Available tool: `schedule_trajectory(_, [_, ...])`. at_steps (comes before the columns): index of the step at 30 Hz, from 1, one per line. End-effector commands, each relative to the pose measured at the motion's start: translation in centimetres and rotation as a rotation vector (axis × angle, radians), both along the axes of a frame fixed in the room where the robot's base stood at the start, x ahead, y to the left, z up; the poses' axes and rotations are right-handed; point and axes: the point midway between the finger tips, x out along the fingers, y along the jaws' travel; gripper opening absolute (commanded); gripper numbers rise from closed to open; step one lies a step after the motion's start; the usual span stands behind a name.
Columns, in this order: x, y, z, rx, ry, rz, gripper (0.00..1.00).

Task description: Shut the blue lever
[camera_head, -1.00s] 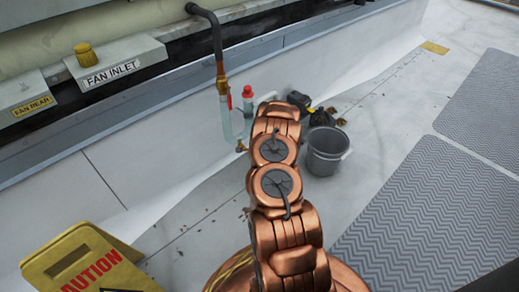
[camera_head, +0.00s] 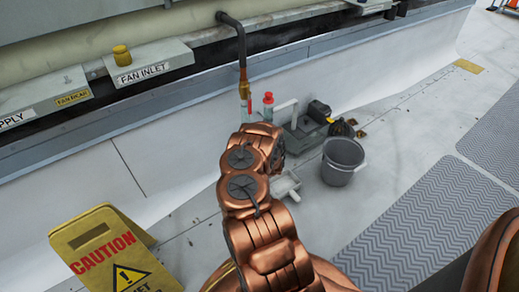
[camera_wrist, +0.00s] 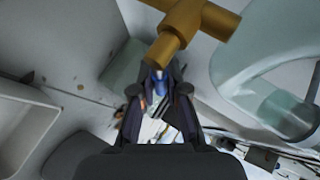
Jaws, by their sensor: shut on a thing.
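In the wrist view the blue lever (camera_wrist: 158,82) sits just below a brass valve body (camera_wrist: 182,30). My gripper (camera_wrist: 159,73) has its two dark fingers on either side of the lever and is shut on it. The lever's far part is hidden between the fingers. In the head view my copper arm covers the gripper, the lever and the valve.
A clear curved tube (camera_wrist: 235,75) is right of the valve. A yellow caution sign (camera_head: 105,250) is at lower left.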

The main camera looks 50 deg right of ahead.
Motion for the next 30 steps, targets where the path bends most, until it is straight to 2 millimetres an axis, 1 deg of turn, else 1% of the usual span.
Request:
schedule_trajectory(6, [-0.54,-0.51,0.06,-0.019,0.005,-0.007,0.00])
schedule_trajectory(15, [-0.51,-0.54,0.12,-0.020,0.003,-0.008,0.00])
schedule_trajectory(16, [-0.50,-0.54,0.13,-0.020,0.003,-0.008,0.15])
schedule_trajectory(23, [-0.56,-0.58,0.14,-0.020,0.003,-0.010,0.39])
schedule_trajectory(30, [-0.58,-0.58,0.15,-0.020,0.002,-0.011,0.39])
